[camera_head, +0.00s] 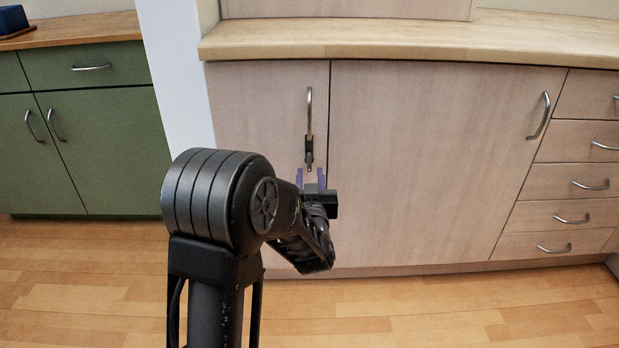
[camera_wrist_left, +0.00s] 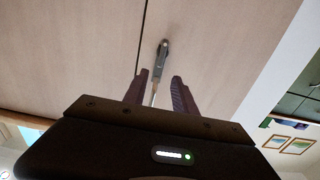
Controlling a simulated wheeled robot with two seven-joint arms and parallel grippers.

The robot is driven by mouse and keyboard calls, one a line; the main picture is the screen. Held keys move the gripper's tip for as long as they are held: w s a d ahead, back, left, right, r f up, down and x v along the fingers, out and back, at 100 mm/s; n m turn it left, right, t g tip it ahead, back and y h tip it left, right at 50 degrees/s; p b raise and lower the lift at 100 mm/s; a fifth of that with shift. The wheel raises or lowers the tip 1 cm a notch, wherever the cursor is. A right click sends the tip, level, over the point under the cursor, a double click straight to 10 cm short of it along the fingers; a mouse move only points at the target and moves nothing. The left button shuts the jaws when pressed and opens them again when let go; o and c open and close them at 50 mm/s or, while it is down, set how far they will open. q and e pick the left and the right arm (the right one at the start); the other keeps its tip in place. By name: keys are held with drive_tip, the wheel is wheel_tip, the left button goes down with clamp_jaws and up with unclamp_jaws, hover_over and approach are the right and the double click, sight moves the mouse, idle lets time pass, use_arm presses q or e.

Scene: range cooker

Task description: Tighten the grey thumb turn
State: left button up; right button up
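A pale wood cabinet door (camera_head: 265,115) carries an upright metal handle (camera_head: 310,105). At the handle's lower end is a dark grey piece (camera_head: 309,155), which also shows in the left wrist view (camera_wrist_left: 161,58). I cannot tell whether this piece is the grey thumb turn; no other part stands out as one. My left gripper (camera_head: 310,174) has two purple fingers spread apart with nothing held. Its tips are just below the grey piece in the head view. In the left wrist view the fingers (camera_wrist_left: 159,77) flank the line of the handle. Contact is unclear. My right gripper is out of view.
A wide pale door (camera_head: 430,165) with a handle (camera_head: 539,116) and a stack of drawers (camera_head: 565,181) lie to the right. A wooden worktop (camera_head: 400,38) juts out above. A green cabinet (camera_head: 100,145) stands left, past a white wall edge. The wood floor (camera_head: 450,310) is clear.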

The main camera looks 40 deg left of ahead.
sight(309, 156)
use_arm(q)
drive_tip(key=shift+r, duration=0.15)
drive_tip(key=b+x, duration=0.2)
drive_tip(key=x, duration=0.5)
drive_tip(key=shift+f, duration=0.2)
drive_tip(key=shift+w+a+r, duration=0.1)
drive_tip(key=shift+w+a, duration=0.15)
drive_tip(key=shift+w, duration=0.05)
drive_tip(key=shift+c, duration=0.3)
clamp_jaws()
